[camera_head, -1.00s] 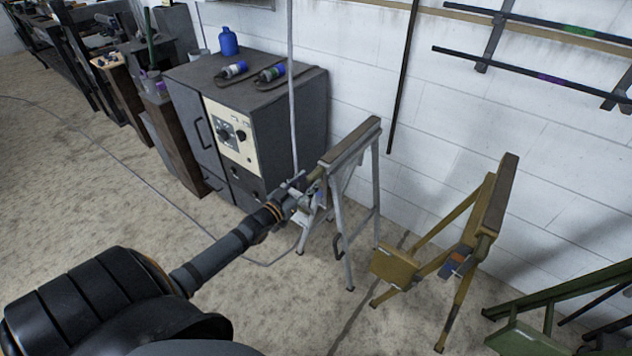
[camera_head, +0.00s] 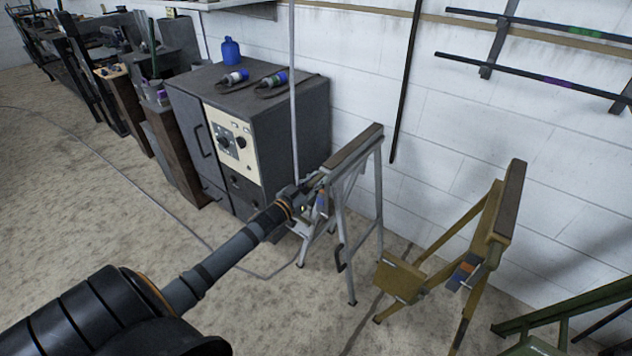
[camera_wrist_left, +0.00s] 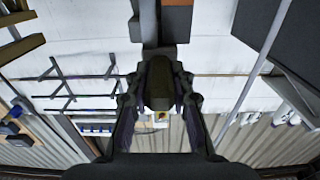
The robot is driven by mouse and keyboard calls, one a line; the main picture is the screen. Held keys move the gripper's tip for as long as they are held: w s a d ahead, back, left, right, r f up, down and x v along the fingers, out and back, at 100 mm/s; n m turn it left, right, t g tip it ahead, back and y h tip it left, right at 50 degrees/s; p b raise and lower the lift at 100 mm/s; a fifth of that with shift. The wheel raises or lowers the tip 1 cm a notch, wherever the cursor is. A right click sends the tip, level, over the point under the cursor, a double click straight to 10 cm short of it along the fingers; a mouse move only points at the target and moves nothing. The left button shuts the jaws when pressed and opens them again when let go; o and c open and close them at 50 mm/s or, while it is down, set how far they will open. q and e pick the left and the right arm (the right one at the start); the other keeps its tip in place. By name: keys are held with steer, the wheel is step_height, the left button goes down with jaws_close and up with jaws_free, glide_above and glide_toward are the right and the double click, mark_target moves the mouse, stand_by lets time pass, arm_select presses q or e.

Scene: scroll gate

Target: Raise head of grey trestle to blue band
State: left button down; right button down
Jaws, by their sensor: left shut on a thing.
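The grey trestle (camera_head: 378,190) stands on splayed legs right of the grey cabinet, with a brown-topped head (camera_head: 352,147). My left gripper (camera_head: 308,198) reaches in from the left at the trestle's near end, below the head. In the left wrist view my left gripper (camera_wrist_left: 159,100) is shut on a dark olive grip (camera_wrist_left: 159,88), which seems to be part of the trestle. The gripper hides part of the trestle's middle. My right gripper is out of view.
A yellow trestle (camera_head: 465,250) stands to the right and a green one (camera_head: 575,315) at the lower right. The grey cabinet (camera_head: 285,130) stands behind my gripper, with a blue bottle (camera_head: 231,50) on top. A cable crosses the floor; the near floor is clear.

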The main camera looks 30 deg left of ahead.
arm_select(q)
step_height(320, 180, up, 6)
steer(key=p, duration=0.5)
steer(key=shift+w+d+f, duration=0.1)
steer(key=shift+f, duration=0.15)
steer(key=c, duration=1.2)
jaws_free()
steer(key=shift+f, duration=0.1)
steer(key=shift+o, duration=0.2)
steer(key=shift+f, duration=0.1)
